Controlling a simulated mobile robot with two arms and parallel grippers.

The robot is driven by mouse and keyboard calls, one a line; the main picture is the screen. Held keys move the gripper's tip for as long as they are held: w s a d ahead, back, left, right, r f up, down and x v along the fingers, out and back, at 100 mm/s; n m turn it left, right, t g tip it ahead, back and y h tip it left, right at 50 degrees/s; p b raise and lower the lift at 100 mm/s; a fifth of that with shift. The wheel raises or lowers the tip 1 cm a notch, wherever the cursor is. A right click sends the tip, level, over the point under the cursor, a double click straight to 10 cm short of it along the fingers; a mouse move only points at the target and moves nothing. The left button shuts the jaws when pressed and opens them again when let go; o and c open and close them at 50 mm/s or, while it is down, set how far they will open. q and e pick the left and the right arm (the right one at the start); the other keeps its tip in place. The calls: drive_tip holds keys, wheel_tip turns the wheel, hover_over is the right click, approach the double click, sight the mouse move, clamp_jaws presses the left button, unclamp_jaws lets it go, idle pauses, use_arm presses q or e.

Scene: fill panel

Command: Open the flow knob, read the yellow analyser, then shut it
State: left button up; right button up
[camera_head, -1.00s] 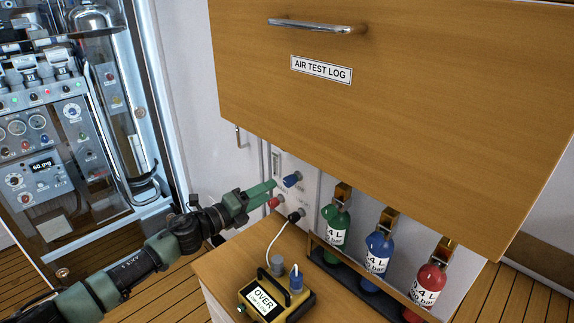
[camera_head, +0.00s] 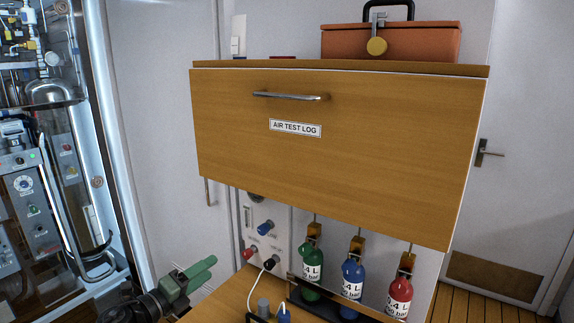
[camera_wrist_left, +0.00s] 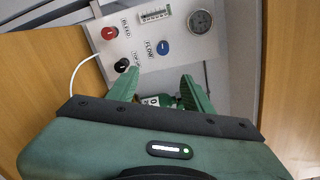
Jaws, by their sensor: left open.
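The flow knob (camera_head: 264,227) is a blue knob on the pale panel under the wooden cabinet. In the left wrist view the flow knob (camera_wrist_left: 163,47) sits beside the label FLOW, with a pale mark across its face. My left gripper (camera_head: 210,272) is open, its green fingers lower left of the knob and apart from it. In the wrist view the open fingers (camera_wrist_left: 161,77) point at the panel below the knob, with nothing gripped. Of the analyser, only its top fittings (camera_head: 284,317) show at the bottom edge; its display is out of frame. My right gripper is not in view.
A red bleed knob (camera_wrist_left: 110,33) and a black knob (camera_wrist_left: 122,65) with a white hose share the panel with a round gauge (camera_wrist_left: 200,23). Green, blue (camera_head: 352,277) and red bottles stand to the right. The cabinet front (camera_head: 330,160) overhangs them.

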use_arm(q)
drive_tip(key=s+d+f+n+g+y, duration=0.1)
drive_tip(key=s+f+n+y, duration=0.45)
drive_tip(key=s+n, duration=0.4)
drive_tip(key=s+f+n+g+y, duration=0.1)
drive_tip(key=s+f+n+y, duration=0.3)
drive_tip(key=s+f+n, duration=0.45)
drive_tip(key=s+f+n+g, duration=0.2)
drive_tip(key=s+n+g, duration=0.3)
drive_tip(key=s, duration=0.7)
drive_tip(key=s+f+n+g, duration=0.2)
drive_tip(key=s+n+g, duration=0.2)
drive_tip(key=s, duration=0.9)
wheel_tip(320, 180, down, 26)
drive_tip(key=s+g, duration=0.1)
drive_tip(key=s, duration=0.1)
drive_tip(key=s+a+f, duration=0.2)
drive_tip(key=s+f, duration=0.6)
drive_tip(key=s+a+f+g, duration=0.1)
drive_tip(key=s+f, duration=0.7)
drive_tip(key=shift+s+a+g, duration=0.25)
drive_tip(key=shift+a+g, duration=0.05)
drive_tip(key=shift+a, duration=0.05)
